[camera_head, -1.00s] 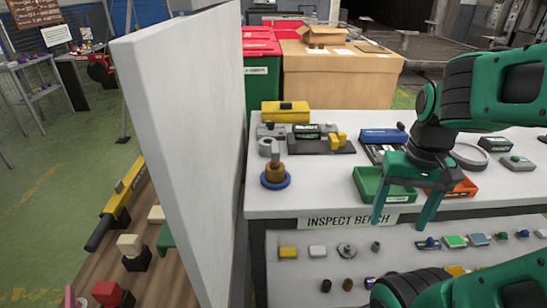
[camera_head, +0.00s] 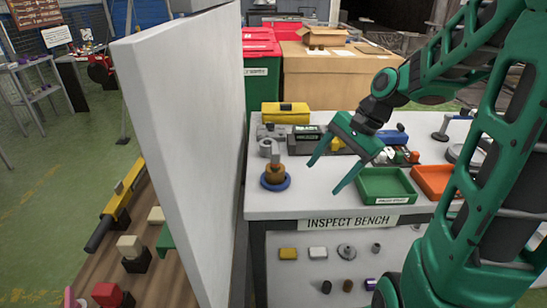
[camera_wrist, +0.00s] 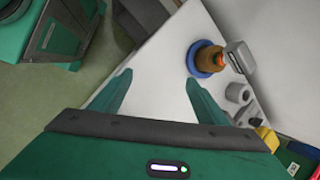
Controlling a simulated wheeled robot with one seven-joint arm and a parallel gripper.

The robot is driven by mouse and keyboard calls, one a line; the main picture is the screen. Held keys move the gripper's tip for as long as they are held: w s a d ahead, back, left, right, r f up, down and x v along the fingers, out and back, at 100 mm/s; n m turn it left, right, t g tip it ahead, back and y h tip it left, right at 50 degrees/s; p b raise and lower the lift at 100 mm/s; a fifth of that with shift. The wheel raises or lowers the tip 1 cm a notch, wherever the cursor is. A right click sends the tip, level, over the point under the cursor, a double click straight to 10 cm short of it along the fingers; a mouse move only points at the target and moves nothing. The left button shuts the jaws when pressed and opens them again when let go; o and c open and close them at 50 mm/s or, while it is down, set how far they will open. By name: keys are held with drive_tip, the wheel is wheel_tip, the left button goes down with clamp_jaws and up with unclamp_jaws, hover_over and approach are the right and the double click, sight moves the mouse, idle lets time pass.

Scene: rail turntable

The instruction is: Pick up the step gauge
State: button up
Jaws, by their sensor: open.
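A stepped round piece (camera_head: 274,172) stands upright on the bench's left part. In the wrist view, the piece (camera_wrist: 207,58) lies ahead, beyond the right fingertip. My gripper (camera_head: 325,177) is open and empty, tilted, to the right of the piece and apart from it. The wrist view shows both fingers spread (camera_wrist: 160,78) with bare white bench between them.
A tall white panel (camera_head: 185,140) stands close along the bench's left side. A grey ring (camera_head: 267,147) and yellow box (camera_head: 287,112) stand behind the piece. Green (camera_head: 386,199) and orange (camera_head: 432,180) trays are to the right. The bench front (camera_head: 310,205) is clear.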

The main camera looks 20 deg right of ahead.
sight(275, 161)
drive_tip(key=w+a+r+m+t+y, duration=0.1)
drive_tip(key=w+a+r+m+y, duration=0.1)
drive_tip(key=w+m+y, duration=0.25)
drive_tip(key=w+a+r+m+t+y, duration=0.1)
drive_tip(key=w+a+r+m+y, duration=0.2)
drive_tip(key=w, duration=0.2)
drive_tip(key=x, duration=1)
drive_tip(key=shift+s+a+f, duration=0.1)
drive_tip(key=shift+a+f, duration=0.05)
drive_tip(key=shift+f, duration=0.4)
drive_tip(key=c, duration=1.3)
drive_tip(key=shift+r, duration=0.1)
